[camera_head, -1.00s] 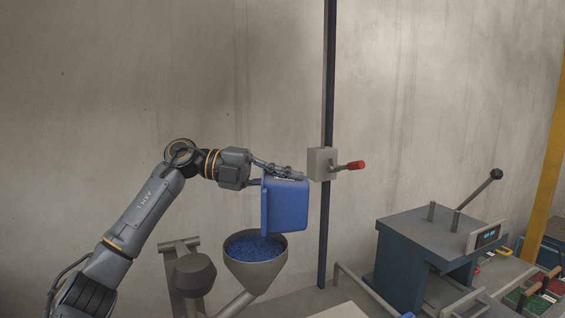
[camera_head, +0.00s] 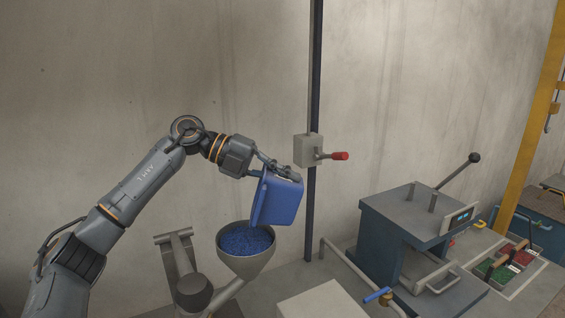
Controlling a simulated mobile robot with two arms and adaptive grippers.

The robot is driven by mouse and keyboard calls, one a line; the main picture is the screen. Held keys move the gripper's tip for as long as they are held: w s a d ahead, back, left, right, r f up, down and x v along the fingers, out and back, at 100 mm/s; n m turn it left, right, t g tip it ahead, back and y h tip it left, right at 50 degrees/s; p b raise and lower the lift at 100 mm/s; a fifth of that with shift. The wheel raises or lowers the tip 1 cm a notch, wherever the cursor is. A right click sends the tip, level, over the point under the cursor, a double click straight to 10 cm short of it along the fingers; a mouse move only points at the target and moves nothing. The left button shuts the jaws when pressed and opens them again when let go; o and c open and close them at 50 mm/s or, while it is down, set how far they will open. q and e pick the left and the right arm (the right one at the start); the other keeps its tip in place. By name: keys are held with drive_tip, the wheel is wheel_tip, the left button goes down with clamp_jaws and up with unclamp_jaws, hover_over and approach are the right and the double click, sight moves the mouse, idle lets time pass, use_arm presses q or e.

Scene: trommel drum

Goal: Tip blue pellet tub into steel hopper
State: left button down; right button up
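The blue tub (camera_head: 279,201) is held in the air, tilted, above and to the right of the steel hopper (camera_head: 243,264). The hopper is a grey funnel, and blue pellets (camera_head: 245,240) lie in its mouth. My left gripper (camera_head: 276,170) is shut on the tub's upper edge. The tub's lower left edge is close to the hopper's rim; I cannot tell whether they touch. The tub's inside is hidden from this view. My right gripper is not in view.
A dark post with a grey box and red-tipped lever (camera_head: 338,156) stands behind the tub. A blue and grey machine (camera_head: 408,228) with a black-knobbed lever stands to the right. Bins of green and red pellets (camera_head: 515,255) are at far right. A pale block (camera_head: 322,303) sits in front.

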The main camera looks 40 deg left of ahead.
use_arm(q)
drive_tip(key=shift+w+d+r+g+y+p, duration=0.3)
drive_tip(key=shift+d+r+y+p, duration=0.15)
drive_tip(key=shift+p, duration=0.5)
drive_tip(key=shift+w+d+f+y, duration=0.1)
drive_tip(key=shift+d+f+y, duration=0.05)
drive_tip(key=shift+f+y, duration=0.1)
drive_tip(key=shift+w+d+g+y, duration=0.15)
drive_tip(key=shift+d+g+y, duration=0.15)
drive_tip(key=shift+g, duration=0.1)
drive_tip(key=shift+w+d+r+g+y, duration=0.2)
drive_tip(key=shift+g+y, duration=0.15)
drive_tip(key=shift+y, duration=0.15)
drive_tip(key=shift+w+d+r+g+y, duration=0.1)
drive_tip(key=shift+r+g+y, duration=0.05)
drive_tip(key=shift+g+y, duration=0.3)
drive_tip(key=shift+w+d+r+n+g+y, duration=0.1)
drive_tip(key=shift+r+n+g+y, duration=0.05)
drive_tip(key=shift+r+g+y, duration=1)
drive_tip(key=shift+w+d+r+n+g+y, duration=0.1)
drive_tip(key=shift+r+g+y, duration=0.6)
drive_tip(key=shift+y, duration=0.8)
drive_tip(key=shift+d+r+n+g+y, duration=0.1)
drive_tip(key=shift+r+n+g+y, duration=0.05)
drive_tip(key=shift+r+g+y, duration=1)
drive_tip(key=shift+f+t, duration=0.1)
drive_tip(key=shift+t, duration=0.2)
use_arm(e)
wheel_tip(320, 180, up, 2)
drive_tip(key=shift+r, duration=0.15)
